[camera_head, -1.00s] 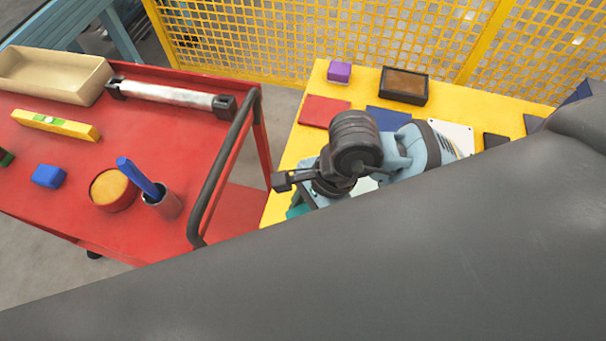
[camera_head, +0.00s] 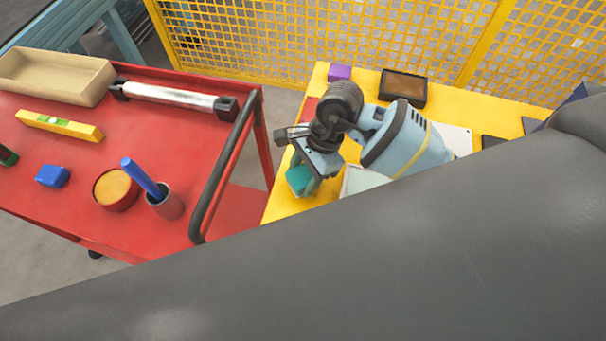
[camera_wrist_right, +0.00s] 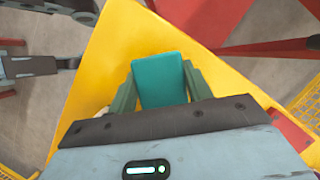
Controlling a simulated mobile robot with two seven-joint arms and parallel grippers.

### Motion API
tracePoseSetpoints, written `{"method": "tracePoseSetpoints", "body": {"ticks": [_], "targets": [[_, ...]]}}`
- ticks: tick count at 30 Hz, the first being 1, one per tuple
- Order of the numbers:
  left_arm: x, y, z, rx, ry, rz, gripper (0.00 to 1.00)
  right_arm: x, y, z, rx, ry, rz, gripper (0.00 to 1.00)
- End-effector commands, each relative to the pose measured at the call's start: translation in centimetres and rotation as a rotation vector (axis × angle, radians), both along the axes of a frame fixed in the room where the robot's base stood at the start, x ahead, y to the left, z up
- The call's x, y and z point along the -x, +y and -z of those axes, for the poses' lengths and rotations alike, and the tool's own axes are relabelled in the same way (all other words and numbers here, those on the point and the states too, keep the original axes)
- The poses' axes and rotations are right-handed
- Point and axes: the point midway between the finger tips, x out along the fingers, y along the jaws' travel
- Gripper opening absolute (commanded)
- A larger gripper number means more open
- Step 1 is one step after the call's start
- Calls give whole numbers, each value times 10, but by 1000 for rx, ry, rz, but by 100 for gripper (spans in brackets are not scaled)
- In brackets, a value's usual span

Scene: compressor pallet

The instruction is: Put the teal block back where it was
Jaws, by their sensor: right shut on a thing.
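The teal block (camera_head: 298,179) is between the fingers of my right gripper (camera_head: 307,182), over the front left part of the yellow table (camera_head: 285,211). In the right wrist view the teal block (camera_wrist_right: 160,80) sits between the two grey-green fingers of the right gripper (camera_wrist_right: 158,76), with yellow tabletop around it. I cannot tell whether the block touches the tabletop. A pale green pad (camera_head: 362,181) shows just right of the gripper, partly hidden by my arm.
A purple block (camera_head: 340,72) and a dark box (camera_head: 404,86) stand at the table's back. A red pad (camera_head: 308,107) and a white plate (camera_head: 457,139) are partly covered by my arm. Left is a red cart (camera_head: 190,150) with a black handle (camera_head: 222,170), holding several items.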

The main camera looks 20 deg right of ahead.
Motion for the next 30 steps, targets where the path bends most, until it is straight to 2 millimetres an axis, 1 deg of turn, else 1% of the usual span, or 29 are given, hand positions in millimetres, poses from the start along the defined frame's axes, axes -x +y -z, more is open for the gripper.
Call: {"method": "tracePoseSetpoints", "body": {"ticks": [3,11,15,16,20,27,30], "targets": [[0,0,0,-1,0,1,36,0,1,7,-2,-3,0,28],[1,0,1,-1,4,0,36,-1,0,9,-1,-3,-1,28],[4,0,4,-2,10,1,36,0,0,13,0,-1,-1,28],[3,0,3,-2,9,1,36,0,0,12,1,-1,-1,54],[4,0,3,-2,9,1,36,0,0,11,0,-2,0,71],[3,0,2,-1,7,0,36,0,0,11,0,-2,0,72],[1,0,0,0,2,0,36,-1,0,8,-1,-4,0,72]]}}
